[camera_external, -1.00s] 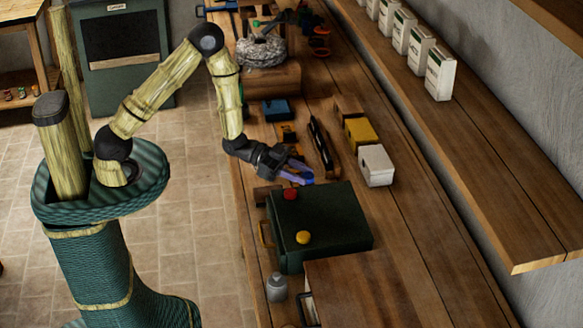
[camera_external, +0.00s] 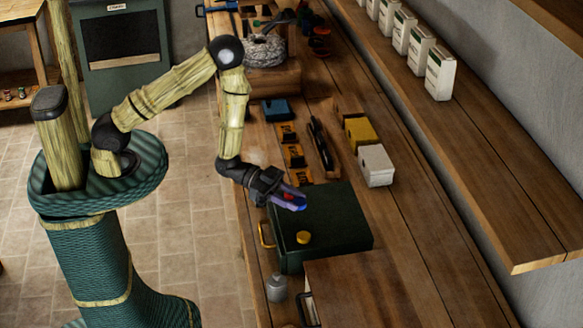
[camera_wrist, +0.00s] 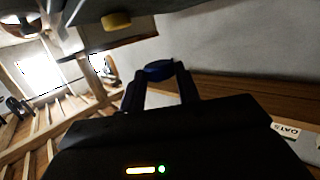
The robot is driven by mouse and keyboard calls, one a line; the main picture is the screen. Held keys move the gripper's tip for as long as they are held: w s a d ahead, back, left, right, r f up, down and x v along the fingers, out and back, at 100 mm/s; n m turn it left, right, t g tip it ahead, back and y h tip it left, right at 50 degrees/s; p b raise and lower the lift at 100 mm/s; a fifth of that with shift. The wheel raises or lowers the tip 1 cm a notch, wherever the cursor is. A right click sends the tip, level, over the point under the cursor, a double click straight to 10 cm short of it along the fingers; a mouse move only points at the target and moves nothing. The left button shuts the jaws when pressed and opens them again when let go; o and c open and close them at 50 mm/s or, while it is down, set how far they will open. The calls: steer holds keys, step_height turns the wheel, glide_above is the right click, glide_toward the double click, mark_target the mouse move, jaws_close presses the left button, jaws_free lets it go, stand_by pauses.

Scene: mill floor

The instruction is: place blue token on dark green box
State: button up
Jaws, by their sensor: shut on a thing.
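The dark green box (camera_external: 335,225) lies on the wooden bench in the external view. A yellow token (camera_external: 303,237) sits on its top near the front; a yellow token also shows in the wrist view (camera_wrist: 117,21). My gripper (camera_external: 297,202) is over the far left part of the box top. In the wrist view my gripper (camera_wrist: 160,75) is shut on the blue token (camera_wrist: 159,68), held between its fingertips. The red token is mostly hidden by my gripper. I cannot tell the gap between the blue token and the box top.
A white box (camera_external: 376,167) and a yellow box (camera_external: 360,134) stand beyond the dark green box. A grey bottle (camera_external: 277,287) stands near its front left corner. Much of the box top to the right is clear.

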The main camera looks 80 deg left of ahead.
mark_target(291, 221)
steer(key=shift+f, duration=1.2)
steer(key=shift+f, duration=0.1)
steer(key=shift+f+p, duration=0.65)
steer(key=shift+f, duration=1.3)
steer(key=shift+f, duration=0.15)
steer(key=o, duration=0.9)
steer(key=shift+o, duration=0.2)
